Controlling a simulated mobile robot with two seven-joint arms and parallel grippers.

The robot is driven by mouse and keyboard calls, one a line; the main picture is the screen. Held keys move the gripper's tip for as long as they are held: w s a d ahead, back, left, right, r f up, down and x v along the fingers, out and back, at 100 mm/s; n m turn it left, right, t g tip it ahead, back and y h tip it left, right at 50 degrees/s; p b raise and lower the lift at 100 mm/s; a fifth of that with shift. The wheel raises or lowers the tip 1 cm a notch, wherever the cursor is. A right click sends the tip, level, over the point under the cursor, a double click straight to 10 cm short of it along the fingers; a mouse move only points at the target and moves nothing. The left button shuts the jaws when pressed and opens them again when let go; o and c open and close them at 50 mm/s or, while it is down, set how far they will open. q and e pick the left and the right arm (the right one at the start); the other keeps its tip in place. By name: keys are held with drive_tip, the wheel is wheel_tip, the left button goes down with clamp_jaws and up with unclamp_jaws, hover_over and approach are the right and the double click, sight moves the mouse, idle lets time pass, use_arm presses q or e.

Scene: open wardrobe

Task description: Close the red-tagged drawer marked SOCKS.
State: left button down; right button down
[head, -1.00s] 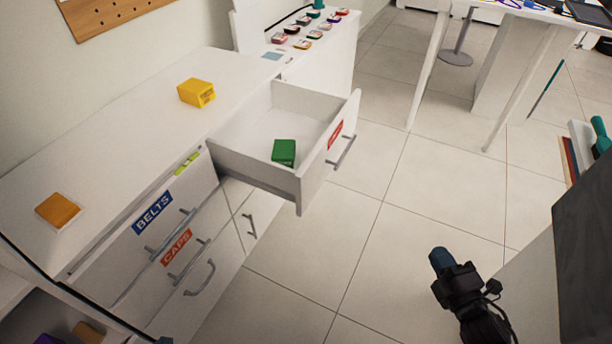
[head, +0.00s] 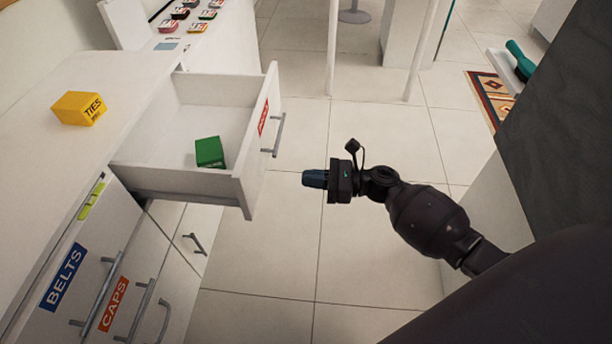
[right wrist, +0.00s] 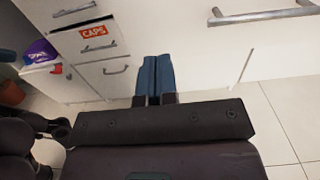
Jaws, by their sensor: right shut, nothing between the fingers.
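The open drawer (head: 257,150) juts out from the white dresser, with a red tag (head: 263,117) and a grey bar handle (head: 279,136) on its front. The tag's word is too slanted to read. A green box (head: 210,152) lies inside the drawer. My right gripper (head: 305,179), with blue fingertips, is shut and empty. It points left towards the drawer front, apart from it, to the right of and below the handle in the picture. In the right wrist view the shut fingers (right wrist: 157,65) show below and left of the drawer's handle (right wrist: 264,15). My left gripper is out of view.
Below are shut drawers with a blue BELTS label (head: 63,275) and an orange-red CAPS label (head: 113,304). A yellow TIES box (head: 80,108) stands on the dresser top. A dark panel (head: 560,130) stands at right. Tiled floor (head: 350,270) before the drawer is clear.

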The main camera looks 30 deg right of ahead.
sight(253, 175)
drive_tip(key=x, duration=1)
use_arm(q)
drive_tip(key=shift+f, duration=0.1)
use_arm(e)
drive_tip(key=shift+w+a, duration=0.4)
drive_tip(key=shift+a, duration=0.15)
